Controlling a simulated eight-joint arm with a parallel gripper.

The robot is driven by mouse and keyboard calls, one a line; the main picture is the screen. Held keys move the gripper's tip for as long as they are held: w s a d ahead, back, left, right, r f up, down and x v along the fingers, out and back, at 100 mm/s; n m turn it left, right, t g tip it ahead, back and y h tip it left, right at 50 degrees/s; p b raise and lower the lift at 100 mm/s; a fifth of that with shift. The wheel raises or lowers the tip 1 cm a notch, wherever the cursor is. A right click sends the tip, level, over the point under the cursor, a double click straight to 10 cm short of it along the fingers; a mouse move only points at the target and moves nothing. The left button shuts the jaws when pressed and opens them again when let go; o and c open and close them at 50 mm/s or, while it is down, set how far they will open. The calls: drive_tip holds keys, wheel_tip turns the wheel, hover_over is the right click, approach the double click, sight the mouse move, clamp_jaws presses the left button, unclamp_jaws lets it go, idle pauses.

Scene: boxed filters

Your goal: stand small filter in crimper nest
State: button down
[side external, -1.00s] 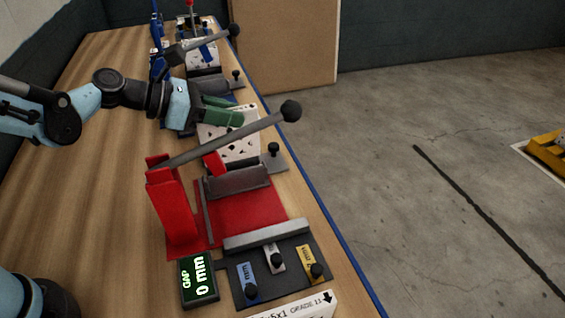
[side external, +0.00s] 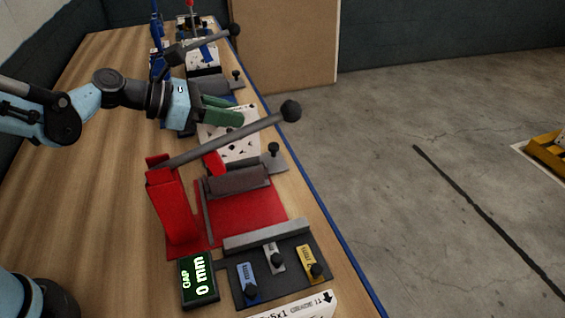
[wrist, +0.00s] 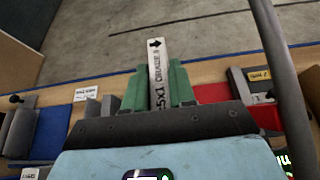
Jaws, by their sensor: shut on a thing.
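My gripper (side external: 237,112) has green fingers shut on a white filter (side external: 238,145) with dark cut-out spots on its face. In the wrist view the filter's narrow edge (wrist: 156,62), with an arrow and print, stands between the fingers. In the side view the filter hangs below the fingers, behind the lever of the red crimper (side external: 262,208). This crimper has a grey upper bar (side external: 238,181) and a grey front bar (side external: 267,235). The lever hides part of the filter. I cannot tell whether the filter's lower edge touches anything.
The long lever (side external: 225,137) with a black ball slants up across the red crimper. A display (side external: 199,279) reads GAP 0 mm, beside a dark plate with coloured knobbed tags (side external: 307,262). Another white filter edge (side external: 300,305) shows at the front. A blue crimper (side external: 159,58) stands at the back.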

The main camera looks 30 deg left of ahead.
sight(232, 158)
drive_tip(key=shift+f, duration=1.6)
drive_tip(key=shift+f, duration=0.35)
drive_tip(key=shift+f, duration=1.5)
drive_tip(key=c, duration=0.9)
unclamp_jaws()
drive_tip(key=shift+o, duration=0.2)
